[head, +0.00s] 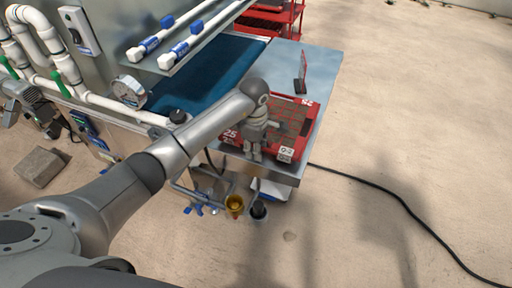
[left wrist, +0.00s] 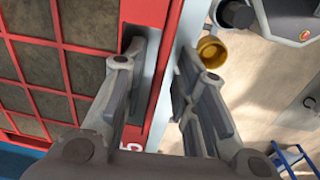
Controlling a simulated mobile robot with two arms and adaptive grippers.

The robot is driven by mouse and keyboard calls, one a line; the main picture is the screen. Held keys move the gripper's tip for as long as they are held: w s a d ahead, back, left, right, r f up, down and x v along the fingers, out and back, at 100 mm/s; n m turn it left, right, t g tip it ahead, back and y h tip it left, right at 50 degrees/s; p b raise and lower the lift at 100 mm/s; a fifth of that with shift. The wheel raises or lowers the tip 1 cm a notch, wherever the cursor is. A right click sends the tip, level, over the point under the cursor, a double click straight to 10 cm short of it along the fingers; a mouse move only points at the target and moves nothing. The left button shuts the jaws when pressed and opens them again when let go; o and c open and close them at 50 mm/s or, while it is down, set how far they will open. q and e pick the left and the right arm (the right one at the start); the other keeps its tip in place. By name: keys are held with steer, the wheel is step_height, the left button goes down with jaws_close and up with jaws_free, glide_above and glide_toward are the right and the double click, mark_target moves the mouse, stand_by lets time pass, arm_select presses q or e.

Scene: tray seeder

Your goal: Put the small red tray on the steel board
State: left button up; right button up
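The small red tray (head: 272,149), with dark square cells, lies on the near end of the pale steel board (head: 323,66). My left gripper (head: 252,151) is over the tray's near rim and hides part of it. In the left wrist view the tray's red rim (left wrist: 150,12) and the board's pale edge (left wrist: 186,18) run between the fingers of my left gripper (left wrist: 157,70). The fingers stand apart, one by a dark slot in the rim, the other outside the edge. Contact with the rim cannot be told. My right gripper is not in view.
A blue belt (head: 215,75) lies left of the board, below a shelf with white pipes. A small upright red plate (head: 303,73) stands on the board behind the tray. A yellow cup (head: 234,204) hangs below the near edge. A black cable (head: 400,200) crosses the floor.

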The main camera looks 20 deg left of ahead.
arm_select(q)
step_height(320, 180, up, 12)
steer(key=b, duration=0.2)
steer(key=shift+s, duration=0.35)
